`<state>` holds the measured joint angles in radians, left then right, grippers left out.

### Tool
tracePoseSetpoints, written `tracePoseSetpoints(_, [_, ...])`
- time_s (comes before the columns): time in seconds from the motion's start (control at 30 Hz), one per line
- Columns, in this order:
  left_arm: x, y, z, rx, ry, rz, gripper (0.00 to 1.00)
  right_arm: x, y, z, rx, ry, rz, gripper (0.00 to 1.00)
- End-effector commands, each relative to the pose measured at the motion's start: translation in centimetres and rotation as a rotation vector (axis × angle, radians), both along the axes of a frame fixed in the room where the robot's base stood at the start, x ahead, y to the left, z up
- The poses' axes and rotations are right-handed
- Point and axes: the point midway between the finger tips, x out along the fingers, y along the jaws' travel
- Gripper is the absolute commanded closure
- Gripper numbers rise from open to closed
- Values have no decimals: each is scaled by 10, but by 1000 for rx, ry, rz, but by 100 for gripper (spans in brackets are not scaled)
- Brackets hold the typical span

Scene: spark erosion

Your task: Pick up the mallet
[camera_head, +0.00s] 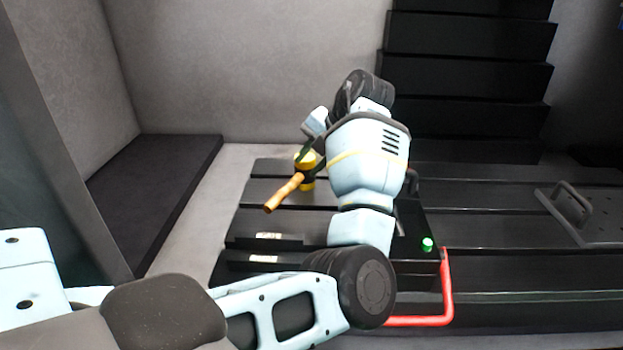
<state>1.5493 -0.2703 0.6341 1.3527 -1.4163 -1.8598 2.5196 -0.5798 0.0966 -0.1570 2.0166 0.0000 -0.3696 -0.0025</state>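The mallet has a yellow head (307,184) and an orange-brown wooden handle (284,194) that points down and to the left. It is over the left part of the dark slotted table (262,190); I cannot tell whether it rests on it. My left gripper (306,152) is at the mallet's head, with a dark finger just above and across it. My own wrist hides most of this gripper, so its opening and any grip on the mallet are unclear. My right gripper is not in view.
A red bent bar (446,290) and a green lit button (427,243) are at the front right of my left arm. A grey plate with a handle (582,215) lies at the right. Black stepped covers (468,75) rise at the back. A dark ledge (160,190) runs at the left.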

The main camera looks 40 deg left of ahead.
Motion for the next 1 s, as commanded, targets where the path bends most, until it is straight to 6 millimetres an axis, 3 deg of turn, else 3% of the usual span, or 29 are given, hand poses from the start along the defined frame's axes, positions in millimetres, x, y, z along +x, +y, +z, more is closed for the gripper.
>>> tracePoseSetpoints(0.27, [0,1,-4,-1,2,-1,71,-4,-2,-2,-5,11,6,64])
tracePoseSetpoints(0.67, [-4,15,-25,0,1,-2,71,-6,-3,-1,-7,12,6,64])
tracePoseSetpoints(1.0, [-8,36,-60,-1,3,-1,71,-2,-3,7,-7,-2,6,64])
